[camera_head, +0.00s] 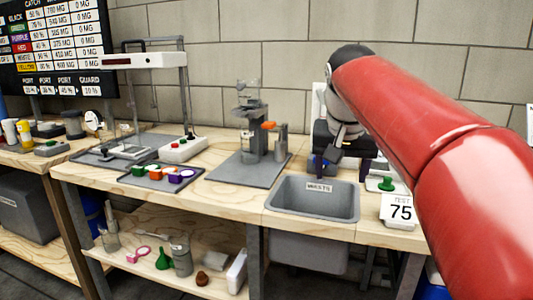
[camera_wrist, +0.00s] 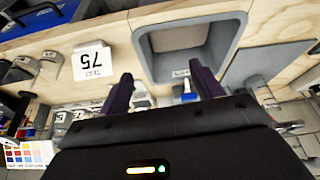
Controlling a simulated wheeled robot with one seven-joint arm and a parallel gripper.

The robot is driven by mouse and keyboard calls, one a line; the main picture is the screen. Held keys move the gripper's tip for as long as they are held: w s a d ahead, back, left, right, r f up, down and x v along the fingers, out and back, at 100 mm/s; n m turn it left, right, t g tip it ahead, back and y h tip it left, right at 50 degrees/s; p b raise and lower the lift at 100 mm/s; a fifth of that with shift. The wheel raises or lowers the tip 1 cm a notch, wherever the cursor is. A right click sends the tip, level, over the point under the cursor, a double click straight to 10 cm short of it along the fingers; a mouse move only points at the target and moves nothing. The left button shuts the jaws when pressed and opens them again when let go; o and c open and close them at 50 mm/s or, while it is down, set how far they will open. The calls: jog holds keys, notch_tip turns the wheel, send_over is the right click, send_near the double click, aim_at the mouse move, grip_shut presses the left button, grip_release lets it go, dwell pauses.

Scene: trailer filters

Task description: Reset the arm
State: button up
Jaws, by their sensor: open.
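My red arm comes in from the right of the head view. My gripper (camera_wrist: 160,90) shows in the wrist view with two dark purple fingers spread apart and nothing between them. In the head view its dark body (camera_head: 343,140) is above the bench behind the right side of the grey sink, and its fingertips are partly hidden there. In the wrist view the sink lies beyond the fingers, and the scene appears upside down.
The grey waste sink (camera_head: 312,212) is set into the wooden bench. A "TEST 75" card (camera_head: 400,211) stands to its right. A glass apparatus (camera_head: 250,130) stands on a grey mat left of the sink. A tray (camera_head: 163,180) holds several coloured cups. A lower shelf holds glassware.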

jog(key=s+f+n+t+y, duration=0.1)
jog(key=s+f+n, duration=0.1)
jog(key=s+f, duration=1.9)
jog(key=shift+s+d+n, duration=0.4)
jog(key=shift+s, duration=0.1)
